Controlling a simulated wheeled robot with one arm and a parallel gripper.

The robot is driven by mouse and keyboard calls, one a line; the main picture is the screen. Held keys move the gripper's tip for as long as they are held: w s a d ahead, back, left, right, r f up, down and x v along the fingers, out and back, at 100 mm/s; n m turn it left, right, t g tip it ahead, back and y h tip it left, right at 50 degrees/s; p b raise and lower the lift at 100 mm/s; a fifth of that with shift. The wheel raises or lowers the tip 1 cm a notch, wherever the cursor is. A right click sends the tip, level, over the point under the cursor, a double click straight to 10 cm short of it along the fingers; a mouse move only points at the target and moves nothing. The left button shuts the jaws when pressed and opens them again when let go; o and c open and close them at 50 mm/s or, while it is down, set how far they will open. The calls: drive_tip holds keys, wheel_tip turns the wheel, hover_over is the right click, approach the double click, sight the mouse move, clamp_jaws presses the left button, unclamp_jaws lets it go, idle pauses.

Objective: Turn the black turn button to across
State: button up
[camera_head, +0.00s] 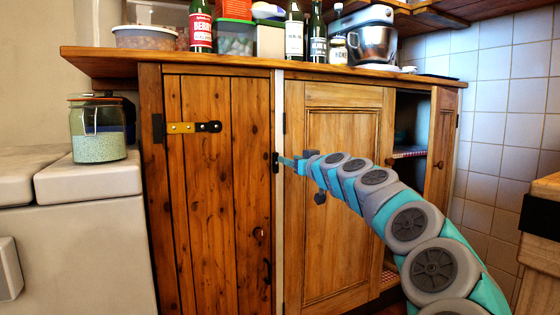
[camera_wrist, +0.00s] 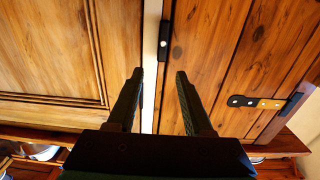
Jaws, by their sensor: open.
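The black turn button (camera_wrist: 164,40) is a small dark bar with one pale screw. It stands upright along the edge of the plank door, beside the pale strip between the two doors. In the head view it shows as a small dark piece (camera_head: 275,162), partly hard to make out near my gripper. My gripper (camera_wrist: 157,75) is open and empty, its two dark fingers pointing at the doors. The button lies beyond the fingertips, near the middle of the gap. In the head view my gripper (camera_head: 285,161) is close to the button; contact cannot be told.
The left plank door (camera_head: 220,190) bears a black and brass strap (camera_head: 195,127). The right panel door (camera_head: 340,130) has a dark knob (camera_head: 320,197). An open compartment (camera_head: 408,130) lies further right. Bottles and a mixer (camera_head: 372,38) stand on the worktop above. A jar (camera_head: 97,130) stands left.

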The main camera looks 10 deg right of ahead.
sight(277, 155)
drive_tip(key=shift+p+x, duration=0.35)
drive_tip(key=shift+x, duration=2.3)
drive_tip(key=shift+w+a+f, duration=0.1)
drive_tip(key=shift+w+a, duration=0.2)
drive_tip(key=shift+w, duration=0.3)
drive_tip(key=shift+w+a, duration=0.15)
drive_tip(key=shift+w, duration=0.25)
clamp_jaws()
